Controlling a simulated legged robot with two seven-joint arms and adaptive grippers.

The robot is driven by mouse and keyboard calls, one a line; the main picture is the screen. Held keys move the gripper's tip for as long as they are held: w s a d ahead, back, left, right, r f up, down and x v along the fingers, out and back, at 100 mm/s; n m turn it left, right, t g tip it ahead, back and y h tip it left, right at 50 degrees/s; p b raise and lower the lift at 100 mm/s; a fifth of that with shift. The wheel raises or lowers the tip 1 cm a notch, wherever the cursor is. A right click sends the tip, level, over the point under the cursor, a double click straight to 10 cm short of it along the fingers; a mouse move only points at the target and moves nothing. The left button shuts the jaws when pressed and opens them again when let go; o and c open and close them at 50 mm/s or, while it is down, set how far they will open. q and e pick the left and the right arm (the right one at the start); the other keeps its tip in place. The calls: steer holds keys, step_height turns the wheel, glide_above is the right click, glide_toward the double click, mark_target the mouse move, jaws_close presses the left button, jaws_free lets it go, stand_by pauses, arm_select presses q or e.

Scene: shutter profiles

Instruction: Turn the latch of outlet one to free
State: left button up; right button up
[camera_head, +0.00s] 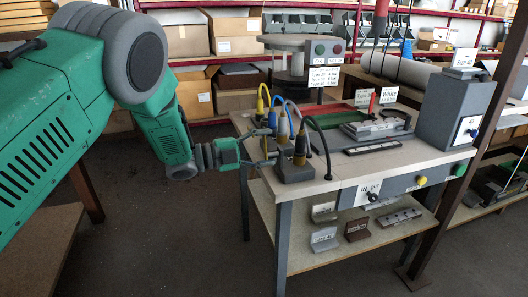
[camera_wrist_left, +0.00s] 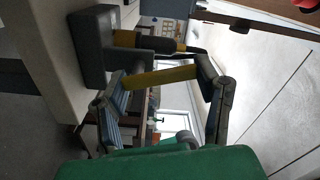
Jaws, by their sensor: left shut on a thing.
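The grey outlet block (camera_head: 296,169) stands at the near left corner of the bench, with several cabled plugs upright in it, among them a dark plug (camera_head: 300,150) with a yellow band. My left gripper (camera_head: 276,158) reaches to the block's left side. In the left wrist view, the fingers lie at the two ends of a yellow bar (camera_wrist_left: 160,77), which looks like a latch; its mounting is hidden. The gripper is shut on this bar. A yellow-and-black plug (camera_wrist_left: 150,41) stands in the block (camera_wrist_left: 95,50) just beyond. I cannot read outlet numbers. My right gripper is out of view.
Yellow, blue and black cables arch over the block. Behind it on the bench (camera_head: 343,176) lie a dark strip (camera_head: 372,147) and a grey fixture (camera_head: 376,130). A labelled grey box (camera_head: 453,110) stands at the right.

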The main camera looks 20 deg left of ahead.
arm_select(q)
steer(key=shift+s+d+f+m+b, duration=0.15)
steer(key=shift+m+b, duration=0.3)
steer(key=shift+m, duration=0.5)
steer(key=shift+s+d+m+b, duration=0.2)
steer(key=shift+m+b, duration=0.25)
steer(key=shift+m, duration=0.5)
steer(key=o, duration=0.9)
steer(key=shift+o, duration=1.3)
steer(key=shift+d+f, duration=0.1)
steer(key=shift+w, duration=0.1)
steer(key=shift+s+a, duration=0.25)
steer(key=shift+a, duration=0.1)
steer(key=v, duration=1.1)
